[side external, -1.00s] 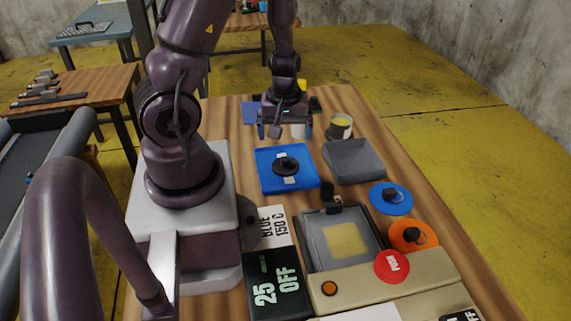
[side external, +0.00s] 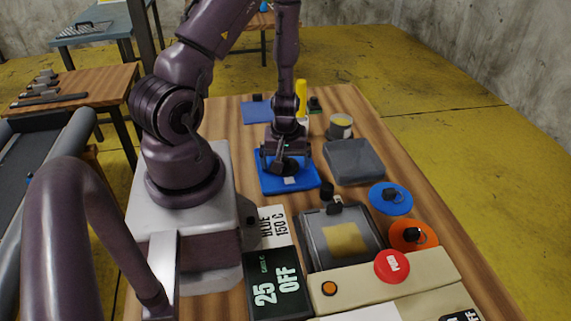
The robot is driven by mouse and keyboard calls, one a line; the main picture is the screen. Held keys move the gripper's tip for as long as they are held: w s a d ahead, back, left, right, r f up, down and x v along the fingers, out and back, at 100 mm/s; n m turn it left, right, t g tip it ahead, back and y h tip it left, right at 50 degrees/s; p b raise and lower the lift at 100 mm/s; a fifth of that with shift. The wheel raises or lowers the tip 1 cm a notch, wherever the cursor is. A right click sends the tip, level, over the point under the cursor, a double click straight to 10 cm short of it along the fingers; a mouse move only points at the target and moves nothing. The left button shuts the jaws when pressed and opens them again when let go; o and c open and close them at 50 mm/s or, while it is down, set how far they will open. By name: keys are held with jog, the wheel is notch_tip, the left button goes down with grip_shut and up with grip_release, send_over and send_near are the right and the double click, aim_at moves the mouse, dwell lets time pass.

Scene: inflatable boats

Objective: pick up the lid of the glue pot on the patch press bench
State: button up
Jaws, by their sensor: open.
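A small grey pot (side external: 340,126) with a yellowish top stands on the bench to the right of my arm; I take it as the glue pot. Whether that top is a lid or open glue I cannot tell. My gripper (side external: 286,164) is open and points down over a blue square (side external: 300,183), nearer the camera and left of the pot. A black round piece (side external: 285,167) on the blue square is partly hidden by the fingers. Whether they touch it I cannot tell. A yellow-topped white item (side external: 301,95) stands behind the gripper.
The patch press (side external: 340,240) is in front, with a red button (side external: 391,266). Blue (side external: 391,199) and orange (side external: 413,236) discs with black valves lie along the right side. A blue sheet (side external: 256,112) lies behind.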

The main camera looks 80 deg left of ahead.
aim_at(286, 158)
jog(key=c, duration=0.9)
jog(key=shift+o, duration=0.2)
notch_tip(286, 158, up, 9)
jog(key=shift+r, duration=0.2)
jog(key=shift+w+r, duration=0.1)
jog(key=shift+r, duration=0.1)
jog(key=shift+w+a+r, duration=0.1)
jog(key=shift+w+a, duration=0.2)
jog(key=w+a+r+m, duration=0.1)
jog(key=w+a+m, duration=0.3)
jog(key=w, duration=0.5)
jog(key=w+a+r+m, duration=0.1)
jog(key=w+a+m, duration=0.1)
jog(key=w+a, duration=0.5)
jog(key=shift+t, duration=0.4)
jog(key=shift+w+d+f, duration=0.1)
jog(key=shift+w+f, duration=0.1)
jog(key=shift+f, duration=0.85)
jog(key=shift+w+d+f, duration=0.1)
jog(key=shift+w+f, duration=0.1)
jog(key=shift+f, duration=0.8)
jog(key=shift+w+d+f, duration=0.1)
jog(key=shift+w+f, duration=0.1)
jog(key=shift+f, duration=0.85)
